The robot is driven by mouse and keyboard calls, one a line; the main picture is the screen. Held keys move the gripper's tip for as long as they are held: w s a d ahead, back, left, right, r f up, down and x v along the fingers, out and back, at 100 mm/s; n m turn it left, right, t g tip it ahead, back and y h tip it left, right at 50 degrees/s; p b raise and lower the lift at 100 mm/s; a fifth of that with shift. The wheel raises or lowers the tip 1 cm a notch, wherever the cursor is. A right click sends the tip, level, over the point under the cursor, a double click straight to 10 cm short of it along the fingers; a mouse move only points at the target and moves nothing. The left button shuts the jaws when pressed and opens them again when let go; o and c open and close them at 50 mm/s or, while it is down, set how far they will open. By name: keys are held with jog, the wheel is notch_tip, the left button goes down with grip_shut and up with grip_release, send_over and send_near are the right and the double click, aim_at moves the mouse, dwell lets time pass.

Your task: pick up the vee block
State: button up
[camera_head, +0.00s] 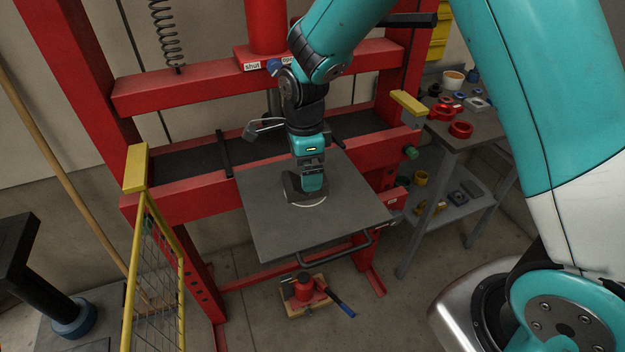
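My gripper (307,196) points down over the grey plate (265,228) of the red press, near the plate's middle. Its fingertips are close to the plate, and I cannot tell from here whether they are open or shut. A dark piece with a pale curved lower edge shows right at the gripper's end; I cannot tell whether it is part of the gripper or a separate thing. I cannot make out a vee block for certain. One may be hidden behind the gripper.
The red press frame (75,85) surrounds the plate, with a red ram (266,25) above. A yellow mesh guard (155,270) stands at left. A bench (470,137) at right holds red rings (460,130) and small parts. A red jack (304,290) sits on the floor below.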

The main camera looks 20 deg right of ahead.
notch_tip(320, 180, down, 5)
jog(key=shift+w+r+p, duration=0.1)
jog(key=shift+w+p, duration=0.05)
jog(key=shift+p, duration=0.45)
jog(key=c, duration=1.7)
jog(key=shift+c, duration=0.3)
jog(key=shift+r, duration=0.1)
